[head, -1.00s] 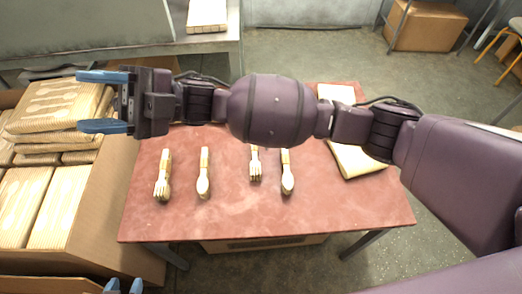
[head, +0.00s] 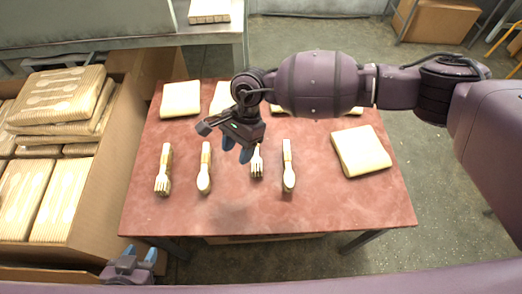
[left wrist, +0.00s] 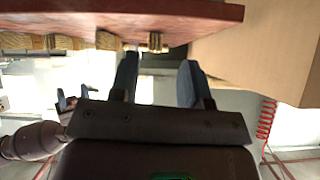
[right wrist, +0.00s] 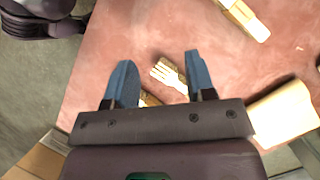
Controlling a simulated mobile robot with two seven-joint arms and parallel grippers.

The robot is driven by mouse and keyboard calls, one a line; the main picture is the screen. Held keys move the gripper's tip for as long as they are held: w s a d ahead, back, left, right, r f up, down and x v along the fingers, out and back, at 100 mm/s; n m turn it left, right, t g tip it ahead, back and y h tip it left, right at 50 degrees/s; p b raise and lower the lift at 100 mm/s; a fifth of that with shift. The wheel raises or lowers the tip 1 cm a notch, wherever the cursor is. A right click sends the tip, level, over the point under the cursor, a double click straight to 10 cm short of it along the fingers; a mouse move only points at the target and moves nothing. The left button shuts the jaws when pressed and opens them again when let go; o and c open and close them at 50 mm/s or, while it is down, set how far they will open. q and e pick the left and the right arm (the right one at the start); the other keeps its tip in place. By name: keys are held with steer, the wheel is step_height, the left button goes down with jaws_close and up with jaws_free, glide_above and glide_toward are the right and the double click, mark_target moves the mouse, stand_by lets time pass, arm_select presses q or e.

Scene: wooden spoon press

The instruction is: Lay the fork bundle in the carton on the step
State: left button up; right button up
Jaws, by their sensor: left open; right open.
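A fork bundle (head: 162,170) lies at the left of the red table. Another fork bundle (head: 257,162) lies near the middle, close to my right gripper (head: 237,149). The right gripper is open, pointing down above the table. In the right wrist view, a fork bundle (right wrist: 168,73) shows between its open fingers, its handle partly hidden; contact is not clear. A large open carton (head: 93,195) stands left of the table, but I cannot tell whether it is the one on the step. My left gripper (head: 140,252) is low at the front, open and empty.
Two spoon bundles (head: 205,168) (head: 289,167) lie beside the forks. Cream packets (head: 361,151) (head: 181,99) lie on the table (head: 330,212). Printed packs (head: 55,90) fill the left carton. A box edge (head: 265,239) shows beneath the table. The table's front is clear.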

mark_target(257, 153)
steer(key=w+d+n+t, duration=0.1)
steer(key=w+n, duration=0.1)
steer(key=w+d+f+n+t+h, duration=0.1)
steer(key=w+d+n, duration=0.1)
steer(key=w+d+f+n+t+h, duration=0.1)
steer(key=w+n, duration=0.1)
steer(key=shift+d+t, duration=0.15)
steer(key=shift+t, duration=0.25)
steer(key=shift+w+d+n+h, duration=0.2)
steer(key=shift+n+h, duration=0.1)
steer(key=shift+n, duration=0.4)
steer(key=shift+s+n, duration=0.1)
steer(key=shift+n, duration=0.6)
steer(key=shift+f, duration=0.35)
step_height(257, 153, down, 5)
steer(key=shift+r+b, duration=0.15)
steer(key=shift+b, duration=0.45)
steer(key=shift+f, duration=0.35)
step_height(257, 153, down, 4)
steer(key=shift+a+f+b, duration=0.1)
steer(key=shift+b, duration=0.55)
steer(key=shift+f, duration=0.3)
steer(key=shift+w, duration=0.2)
jaws_close()
arm_select(q)
step_height(257, 153, down, 3)
steer(key=shift+s+r+g, duration=0.1)
steer(key=shift+g, duration=0.2)
